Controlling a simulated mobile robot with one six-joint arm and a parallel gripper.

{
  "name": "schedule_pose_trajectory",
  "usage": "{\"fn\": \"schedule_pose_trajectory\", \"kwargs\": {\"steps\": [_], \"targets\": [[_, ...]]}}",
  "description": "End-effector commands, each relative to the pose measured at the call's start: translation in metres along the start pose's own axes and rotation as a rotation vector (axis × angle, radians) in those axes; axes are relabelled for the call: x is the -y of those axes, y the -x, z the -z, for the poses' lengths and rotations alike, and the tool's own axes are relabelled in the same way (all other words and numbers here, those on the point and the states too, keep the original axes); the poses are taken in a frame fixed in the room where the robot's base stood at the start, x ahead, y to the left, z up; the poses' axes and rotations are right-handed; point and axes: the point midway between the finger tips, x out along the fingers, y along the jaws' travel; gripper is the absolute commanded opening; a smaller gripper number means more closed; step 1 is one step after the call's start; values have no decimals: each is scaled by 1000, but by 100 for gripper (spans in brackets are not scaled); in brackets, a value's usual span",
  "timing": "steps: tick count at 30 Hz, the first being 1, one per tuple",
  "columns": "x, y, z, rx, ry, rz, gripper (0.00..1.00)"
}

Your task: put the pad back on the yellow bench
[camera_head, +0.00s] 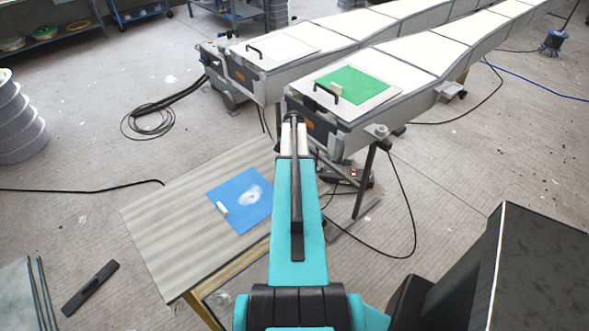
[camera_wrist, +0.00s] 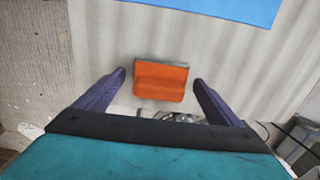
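An orange pad (camera_wrist: 161,82) with a grey edge shows in the wrist view, between my fingers. My gripper (camera_wrist: 159,77) is open, with a gap on each side of the pad. The pad appears over the striped top of the yellow bench (camera_wrist: 215,60), near its edge. I cannot tell whether it rests on the top. In the head view the yellow-framed bench (camera_head: 155,220) stands left of my teal arm. The orange pad and my fingers do not show in that view.
A blue sheet (camera_head: 246,190) with a white smear and a small white block (camera_head: 222,209) lies on the bench. Long moulds (camera_head: 420,52) stand behind, one with a green sheet (camera_head: 362,84). Cables (camera_head: 412,215) cross the floor. A dark box (camera_head: 535,265) stands at right.

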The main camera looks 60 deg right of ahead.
Motion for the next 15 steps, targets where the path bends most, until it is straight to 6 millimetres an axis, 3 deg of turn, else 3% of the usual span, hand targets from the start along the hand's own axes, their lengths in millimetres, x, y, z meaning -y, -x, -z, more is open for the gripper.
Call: {"fn": "schedule_pose_trajectory", "kwargs": {"steps": [15], "targets": [[0, 12, 0, -1, 0, 2, 88]]}}
